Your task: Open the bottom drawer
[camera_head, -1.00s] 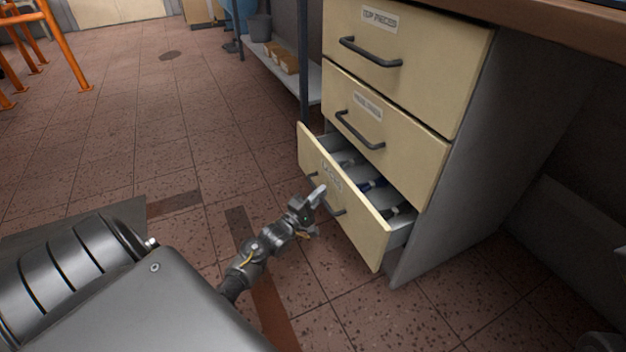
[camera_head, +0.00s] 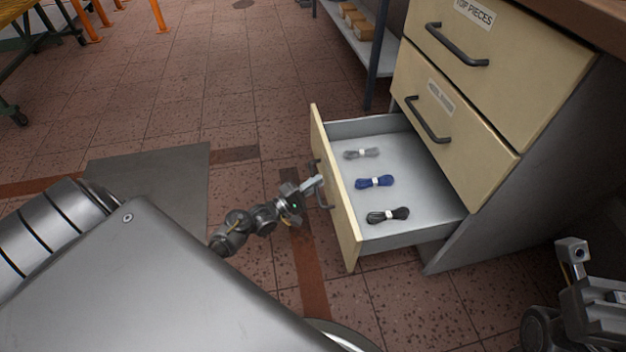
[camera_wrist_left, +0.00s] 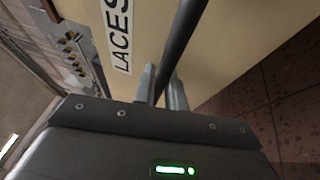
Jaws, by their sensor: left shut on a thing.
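The bottom drawer (camera_head: 336,190) of the cream and grey cabinet stands well open. Inside lie a grey, a blue (camera_head: 375,182) and a black bundle of laces. My left gripper (camera_head: 316,184) is at the drawer's front, shut on its dark bar handle (camera_head: 324,199). In the left wrist view the handle (camera_wrist_left: 183,40) runs between the two fingers (camera_wrist_left: 160,88), beside a label reading LACES (camera_wrist_left: 119,35). My right gripper (camera_head: 572,252) shows at the right edge, away from the cabinet; its fingertips are not clear.
The middle drawer (camera_head: 455,125) and the top drawer (camera_head: 490,50) are closed above. A shelf (camera_head: 360,45) with boxes stands behind the cabinet. A grey floor plate (camera_head: 150,190) lies at the left. Tiled floor in front of the drawer is clear.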

